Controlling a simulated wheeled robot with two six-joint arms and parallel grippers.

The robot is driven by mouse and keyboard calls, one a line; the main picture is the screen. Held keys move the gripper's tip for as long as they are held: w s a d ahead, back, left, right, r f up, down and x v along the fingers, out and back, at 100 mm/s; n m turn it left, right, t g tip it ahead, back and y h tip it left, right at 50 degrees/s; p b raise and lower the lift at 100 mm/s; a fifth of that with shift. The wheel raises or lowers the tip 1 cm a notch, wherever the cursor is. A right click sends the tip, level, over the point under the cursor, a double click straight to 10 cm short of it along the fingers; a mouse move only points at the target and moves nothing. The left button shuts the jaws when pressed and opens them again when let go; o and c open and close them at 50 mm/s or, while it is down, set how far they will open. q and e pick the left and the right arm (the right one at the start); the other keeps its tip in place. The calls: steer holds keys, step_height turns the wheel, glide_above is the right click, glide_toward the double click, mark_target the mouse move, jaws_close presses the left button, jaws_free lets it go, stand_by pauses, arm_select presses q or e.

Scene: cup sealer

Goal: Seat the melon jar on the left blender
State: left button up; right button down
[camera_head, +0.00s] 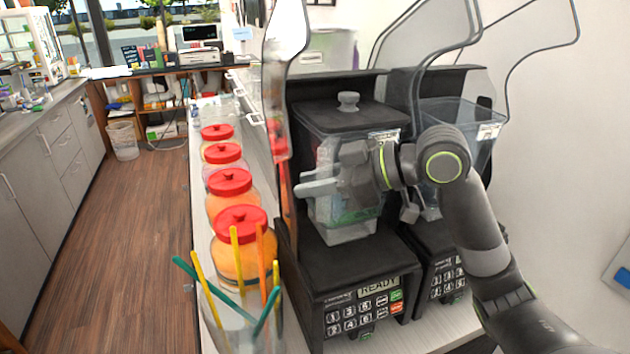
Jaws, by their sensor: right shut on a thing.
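The left blender (340,270) is black, with a keypad and a display reading READY. A clear jar (345,232) with a dark lid and a grey knob stands roughly upright over its base, inside the raised clear hood. Something green shows low in the jar; I take it to be the melon jar. My right gripper (325,185) is shut on this jar, across its front. The gripper and wrist hide much of the jar's middle. I cannot tell if the jar's bottom touches the base. My left gripper is out of view.
The right blender (440,262) stands close beside, with a clear jar (465,112) on it, partly behind my arm. Several red-lidded jars (238,222) line the counter at left. A cup of coloured straws (235,320) stands at the front.

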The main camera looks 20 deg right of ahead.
steer(key=shift+f+b, duration=0.35)
steer(key=shift+f, duration=0.2)
stand_by(1.4)
steer(key=c, duration=1.4)
jaws_free()
steer(key=shift+s, duration=0.1)
steer(key=shift+o, duration=0.8)
steer(key=shift+a, duration=0.15)
steer(key=shift+f, duration=0.15)
steer(key=shift+d, duration=0.2)
